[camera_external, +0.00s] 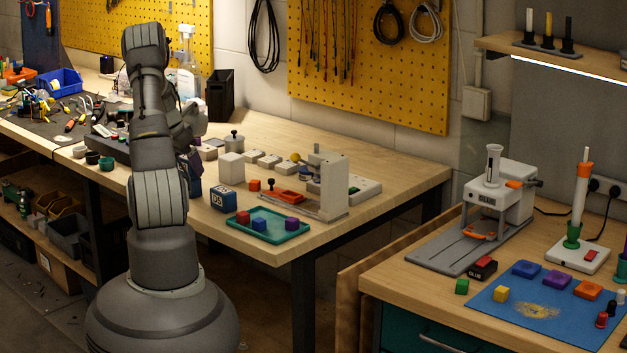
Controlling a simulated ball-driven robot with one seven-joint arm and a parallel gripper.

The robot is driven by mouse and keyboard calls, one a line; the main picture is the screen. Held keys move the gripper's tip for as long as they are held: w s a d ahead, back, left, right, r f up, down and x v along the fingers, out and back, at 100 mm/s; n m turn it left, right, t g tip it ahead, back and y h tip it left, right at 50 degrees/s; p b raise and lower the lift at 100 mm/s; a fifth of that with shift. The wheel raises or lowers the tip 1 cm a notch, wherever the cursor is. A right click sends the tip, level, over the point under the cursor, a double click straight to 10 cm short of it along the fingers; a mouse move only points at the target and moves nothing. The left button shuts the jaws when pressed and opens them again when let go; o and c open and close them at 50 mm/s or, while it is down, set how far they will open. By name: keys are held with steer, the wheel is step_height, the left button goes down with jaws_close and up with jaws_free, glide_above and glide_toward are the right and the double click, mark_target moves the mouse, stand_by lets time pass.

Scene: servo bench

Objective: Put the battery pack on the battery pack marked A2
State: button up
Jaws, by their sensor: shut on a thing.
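My arm rises in the foreground and bends over the long bench; my gripper (187,147) hangs behind it, with the fingers mostly hidden. It is shut on a dark block (191,164), seemingly a battery pack, only partly visible beside my arm. Another dark blue pack (195,188) shows just below it, partly hidden by my arm; I cannot read its mark or tell whether the two touch. A blue battery pack with a white label, seemingly D5 (222,198), stands to the right on the bench. No A2 mark is readable.
A white block (231,167) stands behind the labelled pack. A green tray (290,237) with red, blue and purple blocks lies at the bench's front. A grey-white fixture (327,186) stands to the right. A black holder (220,95) is at the back.

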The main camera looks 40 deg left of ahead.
steer(key=o, duration=0.7)
steer(key=shift+f, duration=0.2)
steer(key=o, duration=0.4)
steer(key=shift+r, duration=0.1)
